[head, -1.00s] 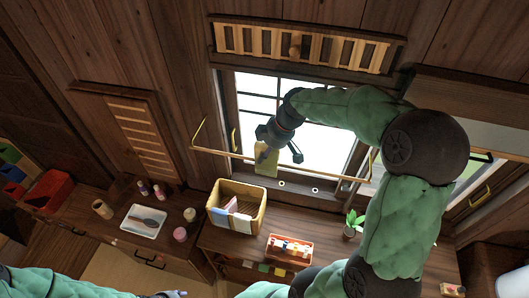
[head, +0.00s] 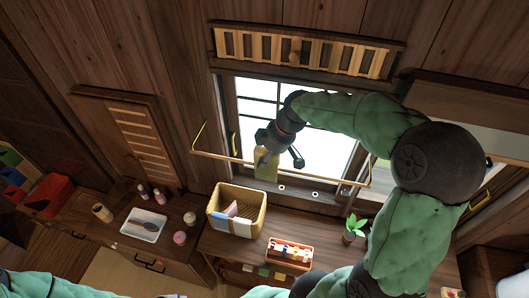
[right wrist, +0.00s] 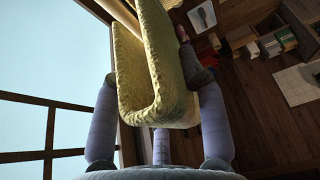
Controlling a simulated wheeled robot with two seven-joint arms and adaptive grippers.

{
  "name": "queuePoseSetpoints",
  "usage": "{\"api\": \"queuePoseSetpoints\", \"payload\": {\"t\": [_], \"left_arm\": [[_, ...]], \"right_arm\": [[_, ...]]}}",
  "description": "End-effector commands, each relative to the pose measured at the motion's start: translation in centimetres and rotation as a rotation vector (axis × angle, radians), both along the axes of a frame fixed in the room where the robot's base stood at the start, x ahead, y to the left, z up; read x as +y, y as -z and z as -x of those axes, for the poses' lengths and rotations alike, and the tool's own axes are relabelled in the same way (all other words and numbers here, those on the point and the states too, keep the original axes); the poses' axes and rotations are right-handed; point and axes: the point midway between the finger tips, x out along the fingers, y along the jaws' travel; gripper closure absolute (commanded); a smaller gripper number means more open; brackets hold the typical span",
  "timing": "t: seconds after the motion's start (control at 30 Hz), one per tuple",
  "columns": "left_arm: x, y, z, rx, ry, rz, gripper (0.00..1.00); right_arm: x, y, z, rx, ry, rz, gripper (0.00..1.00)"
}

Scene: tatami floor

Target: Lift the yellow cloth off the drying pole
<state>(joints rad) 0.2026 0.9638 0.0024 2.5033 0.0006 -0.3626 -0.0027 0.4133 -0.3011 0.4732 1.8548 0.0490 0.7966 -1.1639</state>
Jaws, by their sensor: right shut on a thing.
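The yellow cloth (head: 267,172) is at the brass-coloured drying pole (head: 326,177) in front of the window. My right gripper (head: 265,158) points down at the pole and is shut on the cloth. In the right wrist view the cloth (right wrist: 132,75) is folded in a U, its fold towards the camera, between the two fingers of the gripper (right wrist: 158,100). The pole (right wrist: 122,14) shows beyond its upper left edge. I cannot tell whether the cloth still straddles the pole.
Below stand a wooden bin (head: 248,199) with folded items, a red box (head: 289,252) of small jars and a potted plant (head: 354,228). A white tray (head: 143,224) and small bottles lie on the left counter. A slatted vent (head: 303,50) is above the window.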

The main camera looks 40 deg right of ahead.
Motion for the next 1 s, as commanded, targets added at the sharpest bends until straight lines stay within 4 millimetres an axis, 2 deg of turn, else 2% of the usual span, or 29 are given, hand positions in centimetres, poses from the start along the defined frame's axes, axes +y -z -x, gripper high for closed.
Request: {"api": "queuePoseSetpoints", "payload": {"t": [1.0], "left_arm": [[0.0, 1.2, 0.0, 0.000, 0.000, 0.000, 0.60]], "right_arm": [[5.7, 0.0, 6.7, 0.000, -0.002, 0.001, 0.90]]}}
